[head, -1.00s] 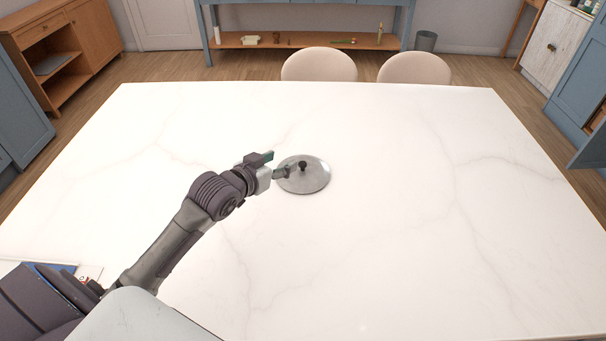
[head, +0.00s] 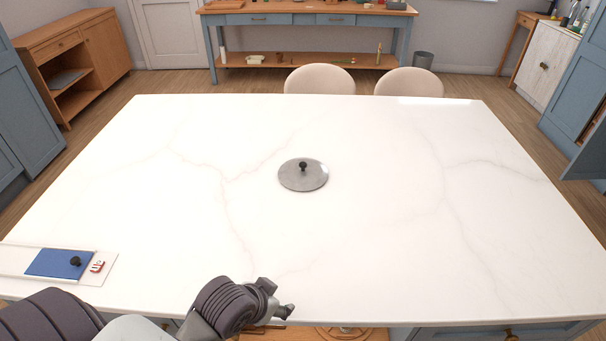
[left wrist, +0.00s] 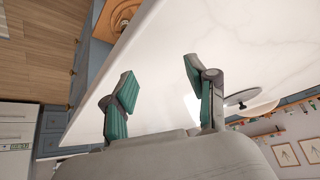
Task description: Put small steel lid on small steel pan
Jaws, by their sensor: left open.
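The small steel lid (head: 303,175), a round grey disc with a black knob, lies level in the middle of the white table. It also shows at the right of the left wrist view (left wrist: 246,96). I cannot tell whether the small steel pan is beneath it; no separate pan is visible. My left gripper (head: 279,311) is at the table's front edge, well apart from the lid. In the left wrist view its green-padded fingers (left wrist: 160,95) are spread with nothing between them. My right gripper is not in view.
A blue panel (head: 52,263) with a black knob (head: 75,261) and a small red item (head: 97,266) lies on a pale board at the table's front left. The rest of the tabletop is clear. Two chairs (head: 320,79) stand behind its far edge.

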